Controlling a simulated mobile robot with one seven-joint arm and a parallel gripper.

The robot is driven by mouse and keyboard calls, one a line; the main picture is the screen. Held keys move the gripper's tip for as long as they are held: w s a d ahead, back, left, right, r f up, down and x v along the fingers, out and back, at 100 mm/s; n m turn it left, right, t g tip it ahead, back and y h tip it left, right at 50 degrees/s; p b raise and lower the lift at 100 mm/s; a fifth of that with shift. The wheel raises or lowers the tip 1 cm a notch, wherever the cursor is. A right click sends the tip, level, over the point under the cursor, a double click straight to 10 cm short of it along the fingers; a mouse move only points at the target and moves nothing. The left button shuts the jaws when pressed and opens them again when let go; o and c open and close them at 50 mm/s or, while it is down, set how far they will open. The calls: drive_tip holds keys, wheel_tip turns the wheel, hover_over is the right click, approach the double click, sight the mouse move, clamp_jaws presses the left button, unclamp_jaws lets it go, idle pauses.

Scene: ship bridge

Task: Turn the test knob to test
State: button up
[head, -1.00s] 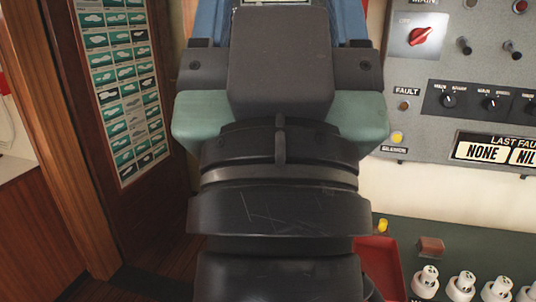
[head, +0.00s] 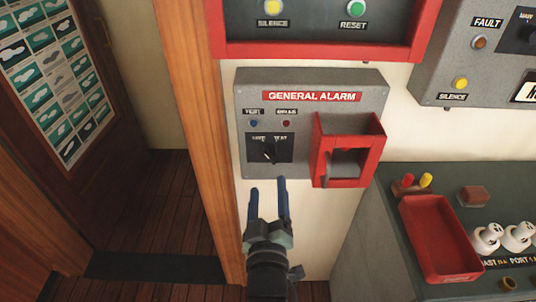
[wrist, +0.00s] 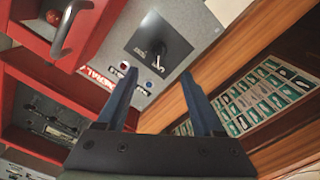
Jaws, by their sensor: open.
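The grey GENERAL ALARM box (head: 312,82) hangs on the cream wall. Its black knob (head: 269,152) sits on a dark plate with a LIVE and TEST legend, left of a red guard. I cannot tell exactly which word the knob points to. In the wrist view the knob (wrist: 157,52) stands just beyond the fingertips, roughly between them. My gripper (head: 268,184) is open and empty, its two blue fingers pointing up just below the knob plate. The fingers also show in the wrist view (wrist: 158,76), apart from the knob.
The red guard (head: 375,150) juts out right of the knob. A red-framed panel (head: 315,52) is above. A wooden post (head: 193,120) stands at left. A console with a red tray (head: 438,240) is at lower right.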

sight(269, 158)
drive_tip(key=w, duration=1)
drive_tip(key=shift+w+d, duration=0.1)
drive_tip(key=shift+w, duration=0.2)
drive_tip(key=shift+r, duration=0.1)
clamp_jaws()
